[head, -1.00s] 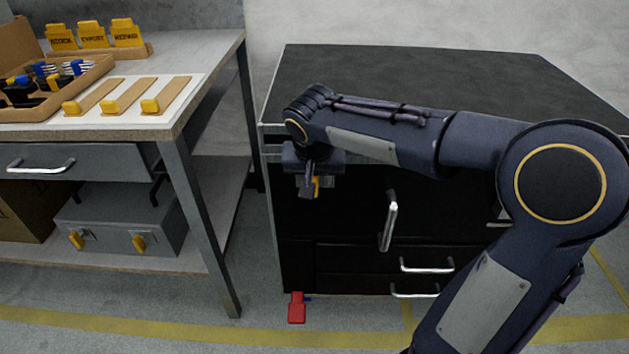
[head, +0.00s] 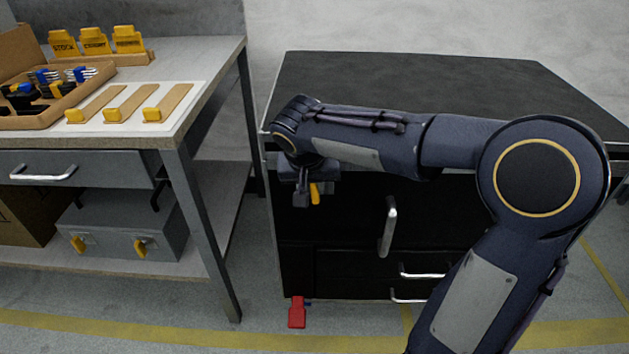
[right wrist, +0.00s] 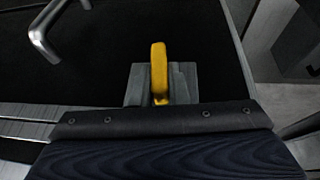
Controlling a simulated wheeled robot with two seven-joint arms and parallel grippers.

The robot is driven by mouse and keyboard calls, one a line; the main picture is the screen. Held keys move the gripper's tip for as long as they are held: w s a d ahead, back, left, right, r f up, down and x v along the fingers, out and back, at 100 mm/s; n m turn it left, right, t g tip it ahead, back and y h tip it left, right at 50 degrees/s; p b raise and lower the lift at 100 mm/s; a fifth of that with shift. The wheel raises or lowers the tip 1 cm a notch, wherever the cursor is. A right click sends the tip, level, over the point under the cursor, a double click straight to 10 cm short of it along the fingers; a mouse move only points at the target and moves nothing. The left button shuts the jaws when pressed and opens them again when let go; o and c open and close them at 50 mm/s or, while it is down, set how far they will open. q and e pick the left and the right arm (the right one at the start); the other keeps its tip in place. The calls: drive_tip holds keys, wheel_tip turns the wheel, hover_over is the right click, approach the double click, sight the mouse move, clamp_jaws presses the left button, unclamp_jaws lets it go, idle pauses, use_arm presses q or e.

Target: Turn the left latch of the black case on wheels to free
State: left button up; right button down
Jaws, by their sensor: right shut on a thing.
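The black case on wheels (head: 450,85) stands against the wall, with a dark top and a black front. Its left latch, a yellow tab (head: 314,193), shows at the upper left of the front, partly hidden by my gripper. My right gripper (head: 306,195) is at the latch and shut on it. In the right wrist view the yellow latch (right wrist: 159,70) stands nearly upright in the picture between the grey fingers (right wrist: 160,88). The right latch is not visible; my arm covers part of the front. My left gripper is out of view.
A silver handle (head: 389,226) is right of the latch, with drawer handles (head: 427,273) below. A red pedal (head: 297,312) sits at the case's lower left. A workbench (head: 190,125) stands to the left, with a grey box (head: 125,222) on its shelf. Floor between them is clear.

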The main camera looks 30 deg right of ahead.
drive_tip(key=g+h+p, duration=0.1)
drive_tip(key=h+p, duration=0.2)
drive_tip(key=shift+w+a+n+g+h, duration=0.2)
drive_tip(key=shift+a+n+g+h, duration=0.1)
drive_tip(key=shift+a+n+g, duration=0.1)
drive_tip(key=shift+w+a+f+n+g+h+p, duration=0.2)
drive_tip(key=shift+n+g+h+p, duration=0.45)
drive_tip(key=shift+h, duration=1.2)
drive_tip(key=shift+s+d+f+n+g+h+p, duration=0.1)
drive_tip(key=shift+f+n+g+h+p, duration=0.55)
drive_tip(key=shift+h, duration=1.15)
drive_tip(key=shift+w+a+r+n+g+h+p, duration=0.15)
drive_tip(key=shift+n+g+h+p, duration=0.25)
drive_tip(key=shift+g+h+p, duration=1)
drive_tip(key=shift+f+t+h+b, duration=0.1)
drive_tip(key=shift+t+h+b, duration=0.3)
drive_tip(key=shift+t+h, duration=0.2)
drive_tip(key=c, duration=1.4)
unclamp_jaws()
